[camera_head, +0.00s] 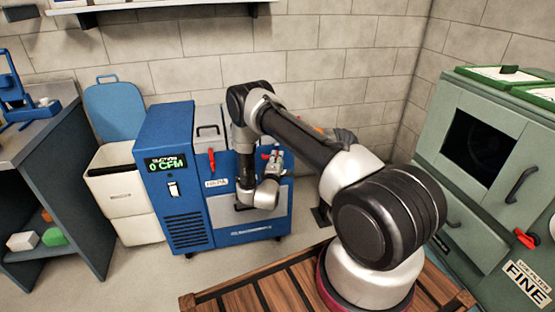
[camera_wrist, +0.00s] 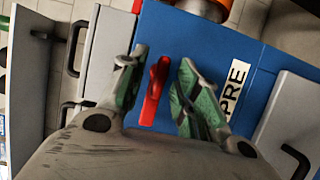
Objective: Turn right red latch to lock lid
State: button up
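The blue suction machine (camera_head: 185,215) stands against the wall with a display reading 0 CFM. A left red latch (camera_head: 211,160) is on its front, above the HEPA label. In the wrist view the right red latch (camera_wrist: 154,92), a narrow red handle beside the PRE label (camera_wrist: 233,90), lies between the two green-padded fingers of my gripper (camera_wrist: 158,80). The fingers are open, with a visible gap on both sides of the latch. In the head view my gripper (camera_head: 274,162) is at the machine's right front, and my arm hides part of that side.
A grey lid (camera_head: 209,132) with a handle is on top of the machine. A white bin (camera_head: 125,190) stands left of it, beside a grey bench (camera_head: 60,150). A green cabinet (camera_head: 450,130) stands at right. A wooden pallet (camera_head: 285,292) lies in front.

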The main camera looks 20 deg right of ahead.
jog(key=shift+w+d, duration=0.4)
jog(key=shift+w, duration=0.1)
jog(key=shift+c, duration=0.4)
grip_shut()
